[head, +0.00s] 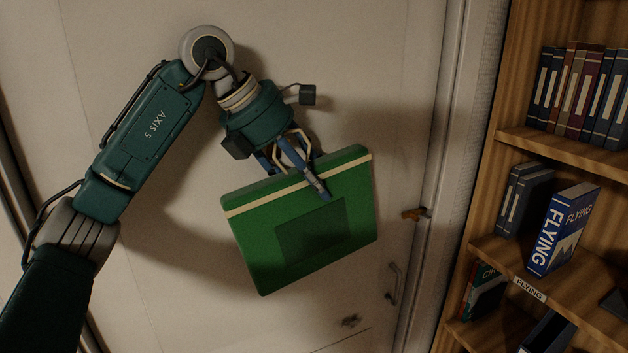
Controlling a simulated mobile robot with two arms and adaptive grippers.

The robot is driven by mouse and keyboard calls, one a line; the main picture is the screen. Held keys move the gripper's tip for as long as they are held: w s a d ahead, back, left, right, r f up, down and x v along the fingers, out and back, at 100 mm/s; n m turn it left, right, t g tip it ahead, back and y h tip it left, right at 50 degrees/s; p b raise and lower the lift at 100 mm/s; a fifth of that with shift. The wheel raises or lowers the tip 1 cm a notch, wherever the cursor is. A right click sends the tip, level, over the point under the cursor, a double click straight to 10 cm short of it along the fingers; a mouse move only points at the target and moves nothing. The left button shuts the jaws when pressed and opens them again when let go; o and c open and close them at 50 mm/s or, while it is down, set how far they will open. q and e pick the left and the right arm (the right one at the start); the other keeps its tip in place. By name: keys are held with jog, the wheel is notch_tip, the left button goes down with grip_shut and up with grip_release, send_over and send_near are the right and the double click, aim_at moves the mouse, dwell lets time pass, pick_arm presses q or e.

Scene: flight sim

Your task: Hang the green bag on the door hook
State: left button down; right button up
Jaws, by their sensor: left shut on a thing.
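The green bag (255,245) is a flat box shape with a cream stripe along its top edge and a darker rectangular patch on its front. My left gripper (318,190) is shut on the bag at its top edge, and the bag hangs tilted in front of the pale door (340,60). An orange-brown fitting (416,214) sticks out near the door's right edge, to the right of the bag and apart from it; I cannot tell for sure whether it is the hook. My right gripper is not in view.
A metal door handle (394,284) sits low on the right. A wooden bookshelf (486,190) with binders and a blue "FLYING" book (562,230) fills the right side, close beside the door frame (446,120). The door's upper area is clear.

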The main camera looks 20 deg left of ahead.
pick_arm(q)
jog(key=shift+w+a+f, duration=0.8)
jog(key=shift+a+f, duration=0.05)
jog(key=shift+a, duration=0.15)
dwell(0.4)
jog(key=c, duration=0.9)
grip_release()
jog(key=shift+f, duration=0.1)
jog(key=shift+a, duration=0.1)
